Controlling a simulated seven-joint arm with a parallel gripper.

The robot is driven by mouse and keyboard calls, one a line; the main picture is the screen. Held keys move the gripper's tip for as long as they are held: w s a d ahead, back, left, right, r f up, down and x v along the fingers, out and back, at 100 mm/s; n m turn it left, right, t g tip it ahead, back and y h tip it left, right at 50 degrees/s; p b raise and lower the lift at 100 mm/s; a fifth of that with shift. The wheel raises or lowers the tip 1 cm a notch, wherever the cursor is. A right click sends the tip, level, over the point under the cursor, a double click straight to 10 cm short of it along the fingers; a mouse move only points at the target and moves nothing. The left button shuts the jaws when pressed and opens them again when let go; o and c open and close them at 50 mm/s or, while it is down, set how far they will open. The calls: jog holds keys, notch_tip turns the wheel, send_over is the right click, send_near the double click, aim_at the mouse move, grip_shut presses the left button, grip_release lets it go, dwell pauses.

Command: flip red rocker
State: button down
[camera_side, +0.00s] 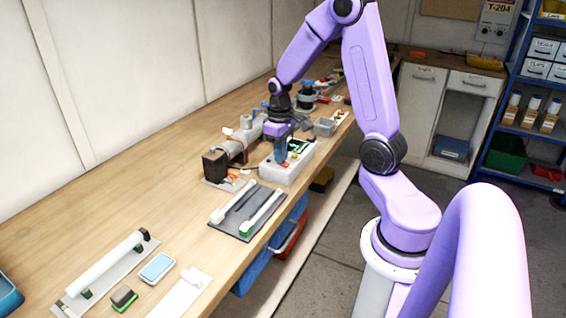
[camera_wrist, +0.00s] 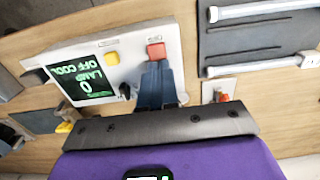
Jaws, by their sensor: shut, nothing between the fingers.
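The red rocker (camera_wrist: 156,50) sits on the face of a white control box (camera_wrist: 140,42), in the upper middle of the wrist view. My gripper (camera_wrist: 157,66) is shut and empty, with its fingertips right beside the rocker. I cannot tell whether they touch it. The box also has a yellow button (camera_wrist: 112,59), a dark knob (camera_wrist: 125,90) and a screen (camera_wrist: 80,84) with green text that seems to include "OFF COOL". In the side view my gripper (camera_side: 281,157) points down at the box (camera_side: 285,174), and it partly hides the box's top.
A dark tray (camera_side: 246,212) with white tubes lies in front of the box. A grey cylinder assembly with a black block (camera_side: 215,164) stands left of it. Several items crowd the bench behind. The bench's left side (camera_side: 130,205) is mostly clear.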

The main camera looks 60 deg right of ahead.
jog(key=shift+f, duration=0.2)
jog(key=shift+r, duration=3.55)
jog(key=s+a+n, duration=0.2)
jog(key=a+n, duration=0.1)
jog(key=a, duration=0.7)
jog(key=s+a+n, duration=0.4)
jog(key=s+a, duration=0.2)
jog(key=s, duration=0.3)
jog(key=s+a+r+n, duration=0.1)
jog(key=s+a+n, duration=0.4)
jog(key=s, duration=0.5)
jog(key=shift+a+n, duration=0.3)
jog(key=shift+a, duration=0.25)
